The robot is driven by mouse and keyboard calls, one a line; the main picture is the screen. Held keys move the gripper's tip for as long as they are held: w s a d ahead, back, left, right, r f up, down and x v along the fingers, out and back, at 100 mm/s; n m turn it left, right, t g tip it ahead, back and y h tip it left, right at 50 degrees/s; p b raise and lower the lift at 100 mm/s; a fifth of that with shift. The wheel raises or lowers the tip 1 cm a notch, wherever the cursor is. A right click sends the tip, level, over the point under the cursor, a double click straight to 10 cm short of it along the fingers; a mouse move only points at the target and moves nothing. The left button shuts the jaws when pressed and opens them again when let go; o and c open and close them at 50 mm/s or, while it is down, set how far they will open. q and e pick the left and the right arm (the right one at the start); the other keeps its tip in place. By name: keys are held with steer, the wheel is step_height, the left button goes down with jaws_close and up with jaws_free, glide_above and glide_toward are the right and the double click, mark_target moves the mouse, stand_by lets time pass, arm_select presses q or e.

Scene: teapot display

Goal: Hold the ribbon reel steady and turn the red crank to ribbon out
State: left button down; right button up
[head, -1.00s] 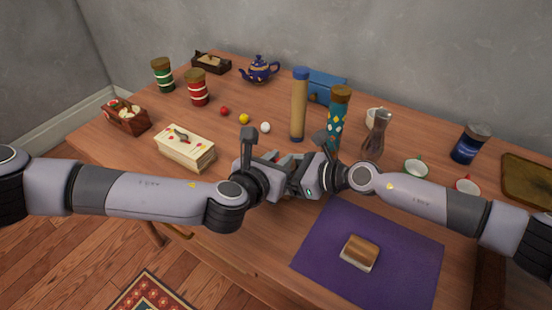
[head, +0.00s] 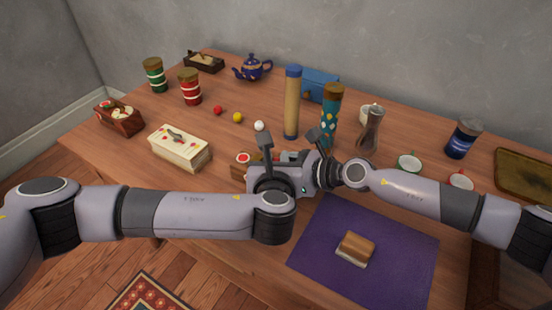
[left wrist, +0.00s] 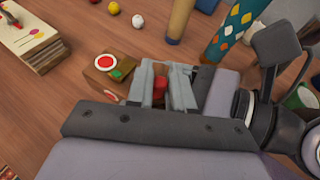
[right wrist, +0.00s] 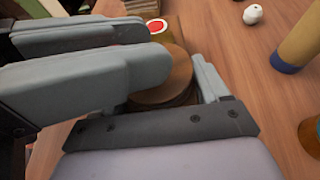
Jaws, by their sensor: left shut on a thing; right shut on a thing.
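The ribbon reel is a wooden block with a red-and-white round mark (head: 242,158), partly hidden behind my grippers. In the left wrist view, my left gripper (left wrist: 161,90) is shut on the red crank (left wrist: 159,88), of which only a small part shows between the fingers. In the right wrist view, my right gripper (right wrist: 170,85) is shut on the reel's round brown wooden part (right wrist: 165,88). The marked block (right wrist: 157,27) shows just beyond it. My two grippers are close together, and in the head view their fingertips are mostly hidden.
A cream decorated box (head: 180,150) stands left of the reel. Small red, yellow and white balls (head: 259,125) lie behind it. A tan cylinder (head: 291,105) and a teal patterned cylinder (head: 331,118) stand close behind my grippers. A purple mat (head: 400,250) holds a small brown-topped block (head: 356,248).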

arm_select(q)
steer(key=c, duration=1.1)
jaws_free()
steer(key=shift+m, duration=0.3)
